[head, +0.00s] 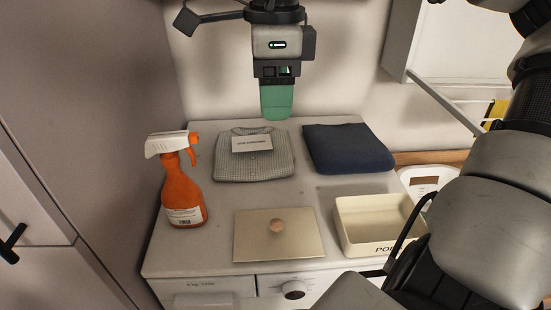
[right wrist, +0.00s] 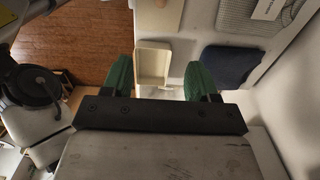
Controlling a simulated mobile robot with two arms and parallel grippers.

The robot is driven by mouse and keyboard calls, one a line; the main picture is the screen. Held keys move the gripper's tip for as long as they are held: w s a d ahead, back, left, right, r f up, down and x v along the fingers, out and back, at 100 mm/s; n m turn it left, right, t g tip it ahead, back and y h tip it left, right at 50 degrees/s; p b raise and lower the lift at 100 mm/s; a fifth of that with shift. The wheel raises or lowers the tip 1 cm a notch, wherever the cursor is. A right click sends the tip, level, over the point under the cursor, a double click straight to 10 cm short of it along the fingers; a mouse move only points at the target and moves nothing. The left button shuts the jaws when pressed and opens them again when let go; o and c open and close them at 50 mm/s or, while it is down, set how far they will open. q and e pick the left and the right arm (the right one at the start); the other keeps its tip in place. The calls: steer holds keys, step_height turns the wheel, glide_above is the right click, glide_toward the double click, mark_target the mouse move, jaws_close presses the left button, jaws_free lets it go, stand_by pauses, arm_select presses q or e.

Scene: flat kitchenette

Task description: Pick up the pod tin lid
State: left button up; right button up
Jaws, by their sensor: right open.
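In the right wrist view the lid (right wrist: 158,15) shows at the top, partly cut off, and the tin (right wrist: 153,64) appears between the fingers. My right gripper (head: 276,115) hangs from the top of the head view, fingers down, above the back of the counter. Its green fingers are open and empty, apart from the lid. My left gripper is not in view.
An orange spray bottle (head: 183,192) stands left of the lid. A folded grey cloth (head: 262,168) with a card and a folded navy cloth (head: 348,148) lie behind. A white scale (head: 425,178) is right of the tin. My arm covers the right side.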

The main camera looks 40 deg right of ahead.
step_height(320, 180, down, 5)
steer(key=b, duration=1.6)
glide_above(277, 222)
step_height(277, 222, down, 17)
steer(key=shift+a+f, duration=0.15)
steer(key=shift+f, duration=0.05)
steer(key=shift+f+p, duration=0.4)
steer(key=shift+f, duration=0.2)
step_height(277, 222, down, 4)
steer(key=shift+f+p, duration=0.15)
steer(key=shift+p, duration=0.25)
steer(key=c, duration=1)
